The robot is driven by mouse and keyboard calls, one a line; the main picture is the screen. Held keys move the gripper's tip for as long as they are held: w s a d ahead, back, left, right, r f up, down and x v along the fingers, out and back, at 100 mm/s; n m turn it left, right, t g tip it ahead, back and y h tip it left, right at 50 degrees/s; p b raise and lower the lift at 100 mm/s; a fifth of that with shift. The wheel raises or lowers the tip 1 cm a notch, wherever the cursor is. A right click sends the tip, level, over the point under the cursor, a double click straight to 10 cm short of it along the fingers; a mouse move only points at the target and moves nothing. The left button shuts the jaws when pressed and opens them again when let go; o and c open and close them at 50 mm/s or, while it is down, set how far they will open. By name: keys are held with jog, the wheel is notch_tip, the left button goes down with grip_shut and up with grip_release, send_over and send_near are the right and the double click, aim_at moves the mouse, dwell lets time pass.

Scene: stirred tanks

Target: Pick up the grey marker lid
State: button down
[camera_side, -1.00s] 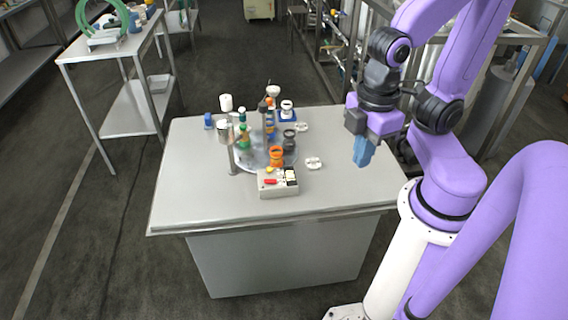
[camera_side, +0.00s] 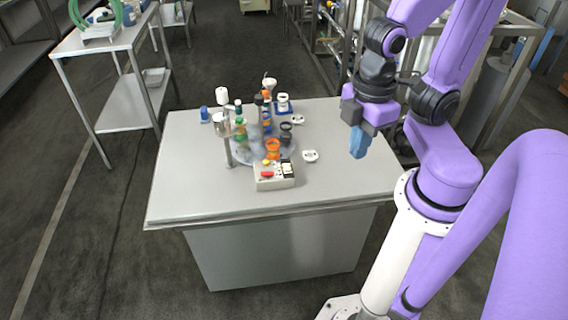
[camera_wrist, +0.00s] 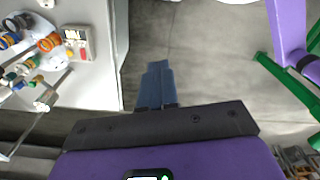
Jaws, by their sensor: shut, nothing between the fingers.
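My gripper (camera_side: 358,150) has blue fingers pressed together with nothing between them. It hangs over the right part of the table in the side view, well apart from the cluster of objects. In the wrist view its fingers (camera_wrist: 155,85) point over bare floor past the table edge. A dark grey cup-like piece (camera_side: 285,130) stands in the cluster, and a dark-topped upright piece (camera_side: 259,101) is behind it. Both are too small to tell whether either is the grey marker lid. I cannot pick out the lid for certain.
The grey table (camera_side: 340,185) is clear at front and right. A round plate (camera_side: 244,155) holds several bottles and an orange ring-shaped piece (camera_side: 273,147). A box with a red button (camera_side: 275,182) stands in front. White pieces (camera_side: 310,156) lie to the right.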

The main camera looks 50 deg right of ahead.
dwell(0.4)
jog(key=shift+c, duration=1.1)
grip_release()
